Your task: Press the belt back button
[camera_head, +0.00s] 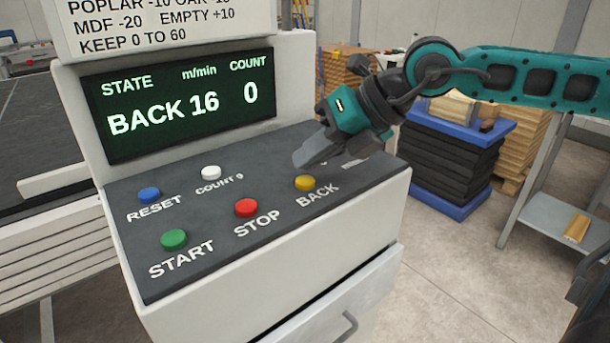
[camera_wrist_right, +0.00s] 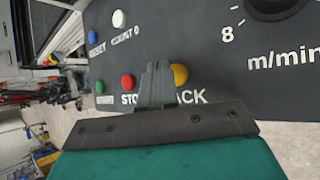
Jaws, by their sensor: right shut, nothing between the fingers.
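The yellow BACK button (camera_head: 305,183) is on the dark sloped panel (camera_head: 225,215), at its right part. It also shows in the right wrist view (camera_wrist_right: 180,74), just right of the fingertips. My right gripper (camera_head: 303,158) is shut and empty, above the panel just behind the BACK button in the head view. A gap to the panel cannot be judged exactly. The display (camera_head: 180,103) reads STATE BACK, 16 m/min, COUNT 0. My left gripper is not in view.
The red STOP button (camera_head: 246,207), green START button (camera_head: 173,239), blue RESET button (camera_head: 149,194) and white COUNT 0 button (camera_head: 211,172) share the panel. In the wrist view a dark knob (camera_wrist_right: 275,5) stands near the gripper. Blue-topped dark stacks (camera_head: 450,150) stand beyond.

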